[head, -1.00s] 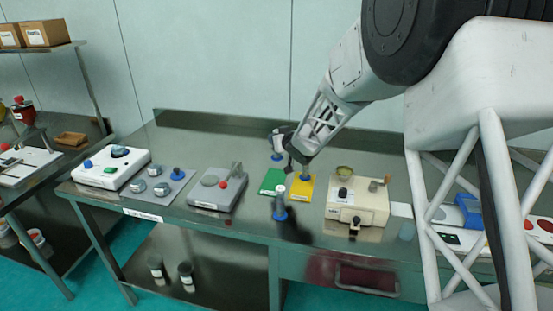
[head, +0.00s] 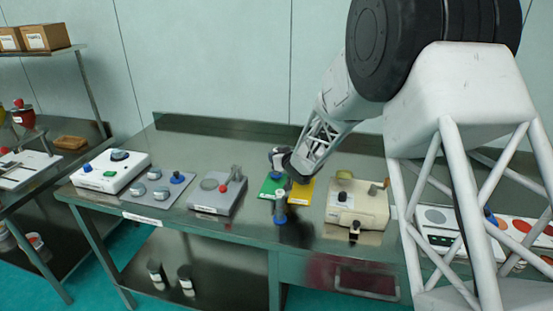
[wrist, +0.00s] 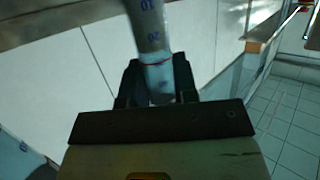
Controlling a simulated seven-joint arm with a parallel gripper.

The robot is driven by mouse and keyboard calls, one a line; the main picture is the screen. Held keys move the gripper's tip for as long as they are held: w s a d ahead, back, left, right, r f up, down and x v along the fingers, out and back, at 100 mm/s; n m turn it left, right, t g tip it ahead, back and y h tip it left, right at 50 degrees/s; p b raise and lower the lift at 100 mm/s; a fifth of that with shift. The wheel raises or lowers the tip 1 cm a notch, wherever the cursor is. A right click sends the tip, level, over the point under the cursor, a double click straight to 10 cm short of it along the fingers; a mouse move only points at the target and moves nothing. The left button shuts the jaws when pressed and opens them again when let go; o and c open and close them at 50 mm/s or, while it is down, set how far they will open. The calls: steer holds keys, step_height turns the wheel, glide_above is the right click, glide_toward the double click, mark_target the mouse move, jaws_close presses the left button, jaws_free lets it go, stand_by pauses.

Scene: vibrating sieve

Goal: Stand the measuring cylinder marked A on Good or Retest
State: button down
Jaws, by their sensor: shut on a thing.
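My gripper (head: 280,164) is shut on a clear measuring cylinder (wrist: 150,35) with blue numbers and a red line. Its jaws grip it in the wrist view (wrist: 155,85). In the head view the held cylinder's blue foot (head: 277,176) shows at or just above the green mat (head: 267,187); I cannot tell whether it touches. The yellow mat (head: 302,194) lies right of the green one. Another cylinder (head: 280,205) stands upright in front of the mats. A pale cylinder shape (head: 276,153) behind is partly mixed with my gripper. No letter or mat wording is readable.
A grey device with a red knob (head: 217,192) stands left of the mats. A beige machine (head: 357,205) stands to the right. Further left are a plate with metal weights (head: 157,186) and a white device (head: 110,170). The bench behind is clear.

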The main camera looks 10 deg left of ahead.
steer(key=shift+f, duration=0.25)
steer(key=shift+f, duration=0.15)
steer(key=c, duration=0.9)
jaws_free()
steer(key=shift+r, duration=0.2)
steer(key=shift+s+d+r, duration=0.15)
steer(key=shift+s+d, duration=0.2)
steer(key=shift+d, duration=0.05)
steer(key=shift+v, duration=5.4)
steer(key=shift+d+r, duration=0.1)
